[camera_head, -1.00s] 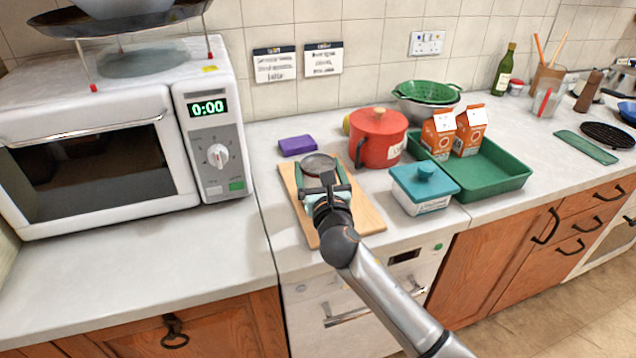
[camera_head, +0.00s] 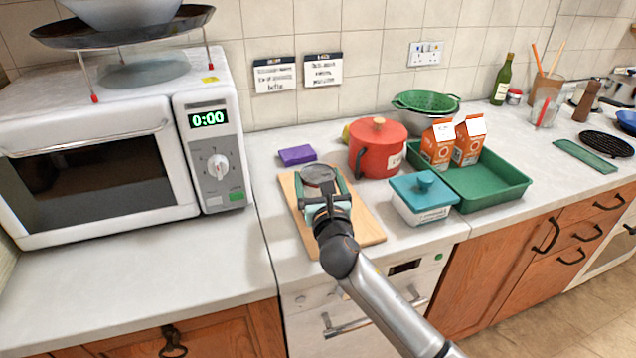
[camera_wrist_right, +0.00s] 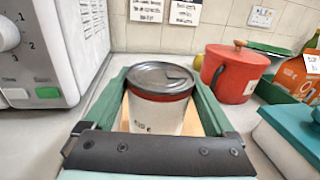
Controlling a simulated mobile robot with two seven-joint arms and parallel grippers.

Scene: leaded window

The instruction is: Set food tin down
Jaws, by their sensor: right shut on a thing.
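The food tin is a pale can with a grey metal lid and a dark red band under the rim, upright in the right wrist view (camera_wrist_right: 160,105). In the head view the tin (camera_head: 318,174) shows mostly by its lid, over the wooden board (camera_head: 363,222). My right gripper (camera_head: 321,183) is shut on the tin, with a green finger on each side of it, also in the right wrist view (camera_wrist_right: 160,92). The tin's base is hidden, so I cannot tell whether it touches the board. My left gripper is not in view.
A microwave (camera_head: 98,150) stands left of the board. A purple sponge (camera_head: 297,155) lies behind it. A red pot (camera_head: 379,150), a teal-lidded container (camera_head: 424,198) and a green tray (camera_head: 500,190) with orange cartons stand to the right. The counter at front left is clear.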

